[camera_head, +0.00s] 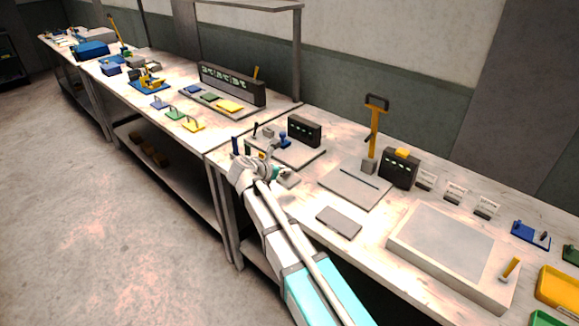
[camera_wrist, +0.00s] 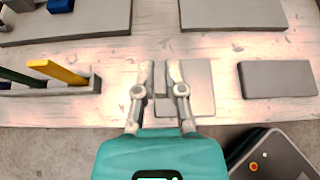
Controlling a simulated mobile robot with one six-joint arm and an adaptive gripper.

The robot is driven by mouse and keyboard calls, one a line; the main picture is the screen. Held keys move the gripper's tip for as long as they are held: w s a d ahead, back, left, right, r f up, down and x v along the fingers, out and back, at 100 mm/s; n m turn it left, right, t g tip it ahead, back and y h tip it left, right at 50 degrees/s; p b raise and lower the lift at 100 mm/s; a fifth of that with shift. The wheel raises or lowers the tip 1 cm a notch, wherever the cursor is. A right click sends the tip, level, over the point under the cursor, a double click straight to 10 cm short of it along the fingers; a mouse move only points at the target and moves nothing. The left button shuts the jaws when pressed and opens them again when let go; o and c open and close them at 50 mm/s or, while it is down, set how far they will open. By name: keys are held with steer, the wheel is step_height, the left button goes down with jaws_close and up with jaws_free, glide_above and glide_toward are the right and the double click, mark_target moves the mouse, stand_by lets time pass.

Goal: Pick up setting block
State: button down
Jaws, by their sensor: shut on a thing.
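My gripper (camera_wrist: 160,72) is over the front part of the bench, its two fingers close together with a narrow gap. They are shut on a small grey block (camera_wrist: 160,82), which I take as the setting block; it is mostly hidden between the fingers. A flat grey plate (camera_wrist: 200,88) lies just beneath and to the right, and I cannot tell whether the block touches it. In the head view my gripper (camera_head: 273,172) is beside that plate (camera_head: 288,179), and the block cannot be made out.
A slotted rack (camera_wrist: 85,86) with yellow and green bars stands left of my gripper. Another grey slab (camera_wrist: 277,78) lies to the right. Behind are a base plate with a blue part (camera_head: 282,138) and a wide grey plate (camera_head: 350,188). The bench's front edge is close.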

steer(key=s+a+r+p, duration=0.3)
steer(key=s+r, duration=0.1)
steer(key=s, duration=0.4)
steer(key=shift+s+a, duration=0.15)
steer(key=shift+s, duration=0.05)
